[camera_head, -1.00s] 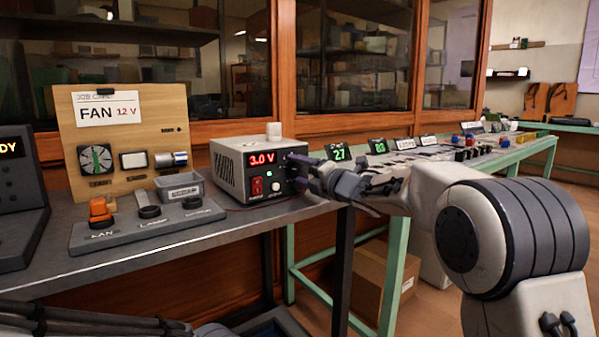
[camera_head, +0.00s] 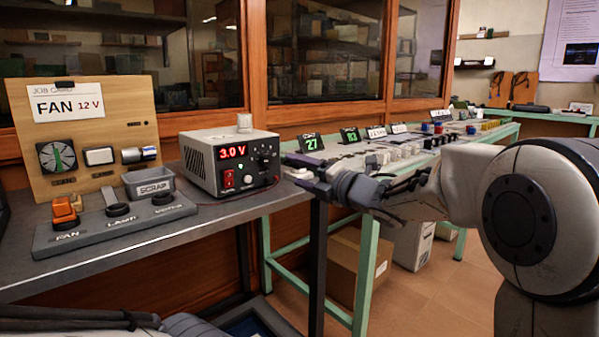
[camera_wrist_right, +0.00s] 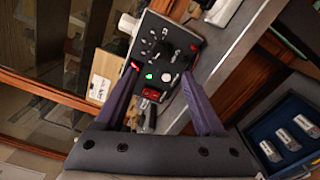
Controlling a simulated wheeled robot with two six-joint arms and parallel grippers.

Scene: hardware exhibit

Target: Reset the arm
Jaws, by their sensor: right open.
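My right gripper (camera_head: 312,178) reaches in from the right in the head view, just right of the power supply. In the right wrist view its two purple fingers (camera_wrist_right: 160,100) are spread apart with nothing held between them. The power supply (camera_head: 205,165) is a grey box reading 3.0 V, with a red switch and a knob. Its dark front panel also shows ahead of the fingers in the right wrist view (camera_wrist_right: 160,50). My left gripper is not visible; only dark arm parts show at the bottom left of the head view.
A job board (camera_head: 40,130) reading FAN 12 V stands behind a switch panel (camera_head: 110,228) and a SCRAP bin (camera_head: 150,184). A green-framed bench (camera_head: 365,270) with displays and small parts runs to the right. A cardboard box (camera_head: 345,265) sits below. Glass cabinets line the back.

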